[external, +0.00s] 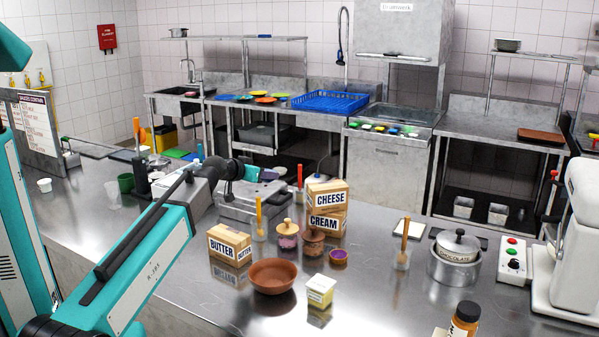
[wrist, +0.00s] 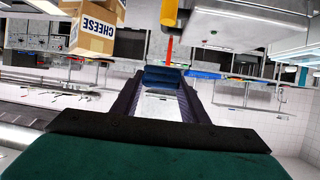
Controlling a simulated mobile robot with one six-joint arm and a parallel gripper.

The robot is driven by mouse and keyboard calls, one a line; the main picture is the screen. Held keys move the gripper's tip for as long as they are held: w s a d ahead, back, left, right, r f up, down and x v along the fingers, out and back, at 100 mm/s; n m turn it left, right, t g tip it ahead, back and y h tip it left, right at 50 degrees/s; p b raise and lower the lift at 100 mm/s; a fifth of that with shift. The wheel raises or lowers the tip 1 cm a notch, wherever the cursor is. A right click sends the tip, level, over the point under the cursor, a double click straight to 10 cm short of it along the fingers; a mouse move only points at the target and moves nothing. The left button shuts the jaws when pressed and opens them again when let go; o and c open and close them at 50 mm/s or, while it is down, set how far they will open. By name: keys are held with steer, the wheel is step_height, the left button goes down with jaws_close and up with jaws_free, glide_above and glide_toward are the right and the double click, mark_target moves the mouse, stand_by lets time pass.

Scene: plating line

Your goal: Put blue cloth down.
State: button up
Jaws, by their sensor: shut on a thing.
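My gripper (wrist: 163,92) points away from the camera at the middle of the wrist view, its two dark fingers closed on a folded blue cloth (wrist: 164,75). In the external view my gripper (external: 256,173) is over the metal counter, left of the stacked cartons. The cloth is small and partly hidden there, so its exact height above the counter is hard to tell.
A cheese carton (external: 327,194) stands on a cream carton (external: 327,220), right of my gripper. A butter carton (external: 229,246), brown bowl (external: 272,276) and several jars stand nearer. A metal appliance (external: 240,208) lies below my gripper. The front left counter (external: 90,215) is fairly clear.

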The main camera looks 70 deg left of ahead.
steer(key=s+a+r+n+p, duration=0.1)
steer(key=s+a, duration=0.2)
steer(key=s, duration=0.5)
steer(key=s+a+p, duration=0.1)
steer(key=s+a, duration=0.3)
steer(key=s, duration=0.4)
step_height(320, 180, down, 11)
steer(key=shift+d+g+y, duration=0.15)
steer(key=shift+g+y, duration=0.25)
steer(key=shift+w, duration=0.1)
steer(key=shift+f+p, duration=0.65)
steer(key=shift+f, duration=2.35)
steer(key=shift+f, duration=0.1)
steer(key=shift+f+p, duration=0.45)
steer(key=shift+f, duration=1.3)
steer(key=shift+f, duration=0.15)
steer(key=o, duration=1)
